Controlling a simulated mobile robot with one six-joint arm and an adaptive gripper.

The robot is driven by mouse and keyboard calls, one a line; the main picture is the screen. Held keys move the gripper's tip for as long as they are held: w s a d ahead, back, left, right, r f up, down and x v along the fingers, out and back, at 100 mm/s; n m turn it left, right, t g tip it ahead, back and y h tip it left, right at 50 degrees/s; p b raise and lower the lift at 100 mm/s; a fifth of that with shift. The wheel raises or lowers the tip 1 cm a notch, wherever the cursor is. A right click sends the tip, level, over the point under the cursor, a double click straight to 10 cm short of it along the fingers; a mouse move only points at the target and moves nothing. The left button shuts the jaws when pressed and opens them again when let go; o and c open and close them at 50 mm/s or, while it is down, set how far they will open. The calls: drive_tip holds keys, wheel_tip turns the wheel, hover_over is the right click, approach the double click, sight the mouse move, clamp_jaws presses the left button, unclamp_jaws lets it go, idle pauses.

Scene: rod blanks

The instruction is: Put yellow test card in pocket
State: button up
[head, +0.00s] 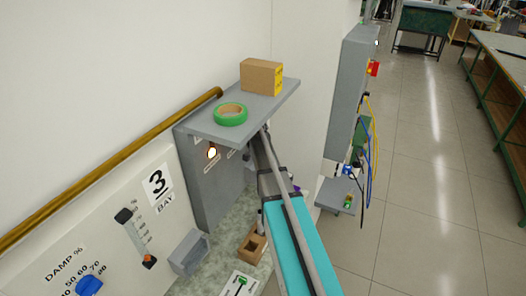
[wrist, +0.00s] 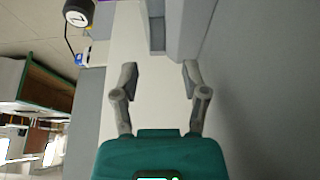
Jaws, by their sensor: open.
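I cannot make out a yellow test card in either view. A grey open-topped holder (head: 190,252) is fixed low on the white panel in the head view; I cannot tell whether it is the pocket. My gripper (wrist: 160,75) is open in the wrist view, with nothing between its two fingers. A pale strip and grey surfaces lie beyond the fingers. In the head view my arm reaches up to the grey shelf, and the gripper itself is not clearly visible there.
The grey shelf (head: 205,131) carries green tape (head: 231,114) and a cardboard box (head: 261,76) with a yellow side. A wooden block (head: 252,246) stands on the counter below. A brass rail (head: 110,165) runs along the wall. A grey cabinet (head: 350,90) with cables stands right.

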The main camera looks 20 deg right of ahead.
drive_tip(key=p+v, duration=0.5)
drive_tip(key=v, duration=0.1)
drive_tip(key=shift+r+p, duration=0.35)
drive_tip(key=shift+s+a, duration=0.1)
idle(0.7)
drive_tip(key=s+a+f+n+g+y+b, duration=0.1)
drive_tip(key=s+a+f+n+b, duration=0.4)
drive_tip(key=s+a, duration=0.5)
drive_tip(key=s+a+f+n+g+y+b, duration=0.1)
drive_tip(key=s+a+f+n+b, duration=0.4)
drive_tip(key=s, duration=0.9)
drive_tip(key=a+f+y+b, duration=0.1)
drive_tip(key=a+f+b, duration=0.2)
drive_tip(key=a+f, duration=0.1)
drive_tip(key=shift+a+f+g+y, duration=0.2)
drive_tip(key=shift+a+g+y, duration=0.15)
drive_tip(key=shift+a, duration=0.35)
drive_tip(key=shift+s, duration=0.15)
